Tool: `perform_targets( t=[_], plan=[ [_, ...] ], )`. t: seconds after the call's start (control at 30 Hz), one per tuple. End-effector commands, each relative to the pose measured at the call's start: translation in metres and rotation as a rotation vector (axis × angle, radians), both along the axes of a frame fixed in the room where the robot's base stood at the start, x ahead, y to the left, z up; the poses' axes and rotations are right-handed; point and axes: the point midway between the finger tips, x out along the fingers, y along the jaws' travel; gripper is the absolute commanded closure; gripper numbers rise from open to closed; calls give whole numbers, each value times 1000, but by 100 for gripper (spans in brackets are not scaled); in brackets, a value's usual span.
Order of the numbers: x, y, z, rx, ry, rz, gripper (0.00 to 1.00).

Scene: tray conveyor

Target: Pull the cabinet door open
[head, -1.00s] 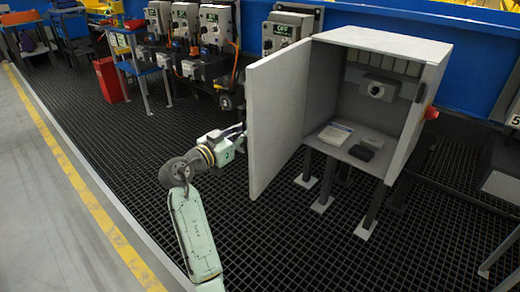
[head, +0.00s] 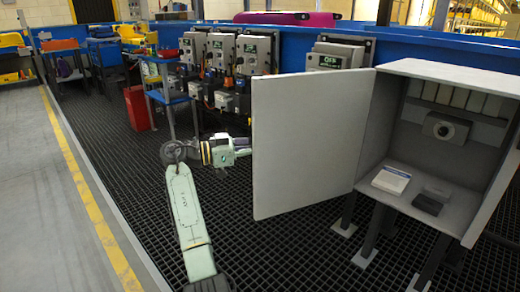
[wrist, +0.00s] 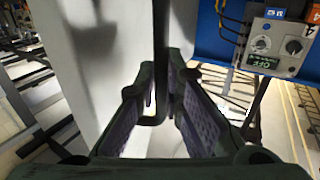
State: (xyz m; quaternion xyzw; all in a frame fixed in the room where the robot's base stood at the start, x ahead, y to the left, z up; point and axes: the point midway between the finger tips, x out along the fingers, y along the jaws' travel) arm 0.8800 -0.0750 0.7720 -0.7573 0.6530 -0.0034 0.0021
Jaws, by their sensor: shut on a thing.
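The grey cabinet (head: 500,185) stands at the right of the head view with its front open, showing the inside. Its light grey door (head: 310,140) is swung out wide to the left on the hinge side. In the head view my gripper (head: 245,147) is at the door's left edge, and its fingertips are hidden behind the door. In the wrist view the dark bar handle (wrist: 161,50) runs down the door's outer face (wrist: 95,60). My gripper (wrist: 160,98) has its two fingers closed around the handle's lower part.
Inside the cabinet are a white booklet (head: 391,179), a dark small box (head: 432,201) and a round fitting (head: 445,129). Control boxes (head: 240,52) line the blue wall behind. A blue stand (head: 168,92) and a red bin (head: 138,108) are left. Dark grating covers the floor.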

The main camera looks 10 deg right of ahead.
Motion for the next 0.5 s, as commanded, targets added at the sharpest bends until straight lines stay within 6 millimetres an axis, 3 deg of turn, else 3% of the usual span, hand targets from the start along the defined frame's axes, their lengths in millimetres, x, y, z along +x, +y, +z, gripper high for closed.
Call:
perform_targets(
  t=[0.43, 0.47, 0.5],
  plan=[
    [0, -3, -2, 4, 6, -12, 100],
    [0, -3, -3, 4, 6, -12, 89],
    [0, -3, -2, 4, 6, -11, 87]
  ],
)
